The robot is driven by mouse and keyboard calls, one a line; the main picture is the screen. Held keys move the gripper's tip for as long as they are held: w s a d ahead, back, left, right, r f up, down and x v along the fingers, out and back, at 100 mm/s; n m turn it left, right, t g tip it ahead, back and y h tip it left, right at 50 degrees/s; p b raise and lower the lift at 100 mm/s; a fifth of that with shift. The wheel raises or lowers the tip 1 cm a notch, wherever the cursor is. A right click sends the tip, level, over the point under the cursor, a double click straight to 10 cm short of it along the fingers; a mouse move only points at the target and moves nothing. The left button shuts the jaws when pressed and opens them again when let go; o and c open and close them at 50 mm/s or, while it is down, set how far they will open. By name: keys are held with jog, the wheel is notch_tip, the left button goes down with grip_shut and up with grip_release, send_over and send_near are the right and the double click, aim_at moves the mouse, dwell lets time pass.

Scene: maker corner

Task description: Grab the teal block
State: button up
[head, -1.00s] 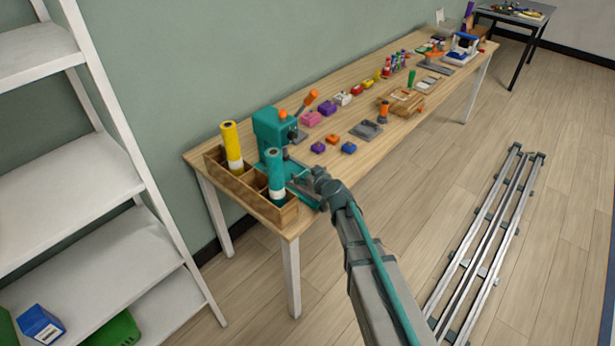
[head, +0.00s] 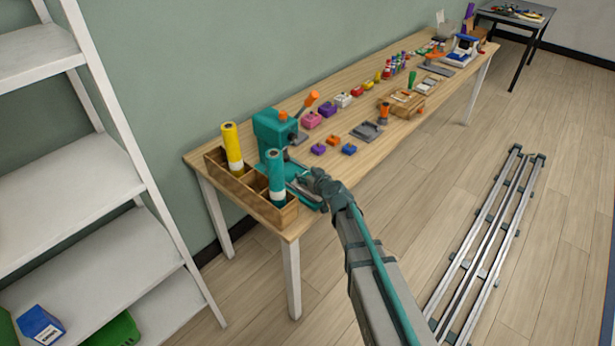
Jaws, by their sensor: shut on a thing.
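My gripper (head: 304,184) is at the near left end of the wooden table, by the teal base of the press (head: 272,130). It is shut on the teal block. The block is small in this view, mostly hidden by the gripper, and its outline merges with the teal parts around it. I cannot tell whether it touches the surface below. A teal roll (head: 276,172) stands upright just left of my gripper.
A wooden divided box (head: 284,216) holds the teal roll and a yellow roll (head: 232,146). Purple (head: 318,149), orange (head: 333,140) and blue (head: 349,149) blocks lie right of the press. A grey tray (head: 367,131) lies beyond. A white shelf (head: 75,180) stands left.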

jog(key=shift+r, duration=0.3)
grip_shut()
notch_tip(320, 180, up, 2)
jog(key=shift+r, duration=0.15)
jog(key=r+b+v, duration=0.1)
jog(key=b+v, duration=0.2)
jog(key=v, duration=0.4)
jog(key=a+r+b+v, duration=0.1)
jog(key=r+b+v, duration=0.1)
jog(key=v, duration=0.5)
jog(key=shift+w+b, duration=0.25)
jog(key=shift+b, duration=0.2)
jog(key=shift+a+r+b, duration=0.1)
jog(key=shift+r+b, duration=0.05)
jog(key=shift+b, duration=0.55)
jog(key=b+v, duration=0.2)
jog(key=b, duration=0.5)
jog(key=shift+r, duration=0.2)
